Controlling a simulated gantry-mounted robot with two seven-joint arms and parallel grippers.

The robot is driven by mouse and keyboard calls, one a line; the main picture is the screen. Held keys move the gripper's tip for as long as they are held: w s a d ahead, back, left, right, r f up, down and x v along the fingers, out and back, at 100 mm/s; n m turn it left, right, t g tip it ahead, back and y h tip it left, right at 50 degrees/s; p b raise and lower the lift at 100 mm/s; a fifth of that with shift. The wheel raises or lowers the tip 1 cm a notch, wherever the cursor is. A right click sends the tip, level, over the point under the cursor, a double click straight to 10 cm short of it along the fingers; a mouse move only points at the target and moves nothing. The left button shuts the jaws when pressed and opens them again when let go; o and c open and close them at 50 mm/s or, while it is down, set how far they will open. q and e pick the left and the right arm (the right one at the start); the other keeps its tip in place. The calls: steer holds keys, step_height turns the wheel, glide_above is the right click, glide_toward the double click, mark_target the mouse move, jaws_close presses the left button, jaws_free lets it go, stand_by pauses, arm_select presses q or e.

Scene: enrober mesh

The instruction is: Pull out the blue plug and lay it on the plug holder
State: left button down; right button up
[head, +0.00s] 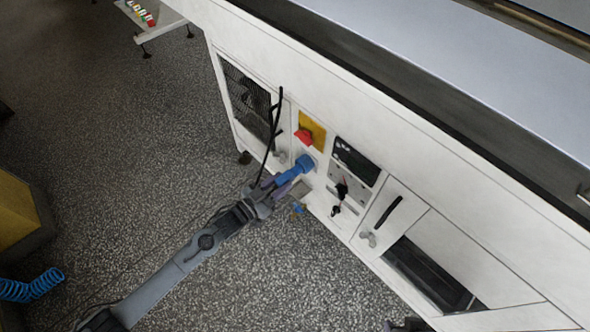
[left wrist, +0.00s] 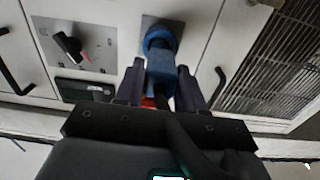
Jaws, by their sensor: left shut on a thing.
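The blue plug (head: 291,174) sits at the white machine's front panel, below a red knob on a yellow plate. In the left wrist view the plug (left wrist: 161,62) meets a grey socket plate (left wrist: 178,27); no gap shows between them. My left gripper (head: 279,187) is shut on the plug, with one finger on each side of its body. A black cable (head: 270,140) rises from near the gripper. A small grey ledge (head: 301,190) beside the plug may be the plug holder; I cannot tell. A dark sliver at the bottom edge of the head view may be my right gripper.
The red knob (head: 303,136), a rotary switch panel (head: 348,187) and door handles (head: 388,212) are near the plug. A vent grille (head: 246,100) is to the left. A blue coiled hose (head: 30,287) is at far left. Speckled floor before the machine is mostly clear.

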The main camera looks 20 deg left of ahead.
arm_select(q)
steer(key=shift+p+v, duration=0.4)
steer(key=shift+v, duration=0.45)
steer(key=shift+s+a+r+p, duration=0.1)
steer(key=shift+s+a+p, duration=0.15)
steer(key=shift+s+p, duration=0.1)
steer(key=shift+s+a, duration=0.15)
steer(key=shift+s, duration=0.1)
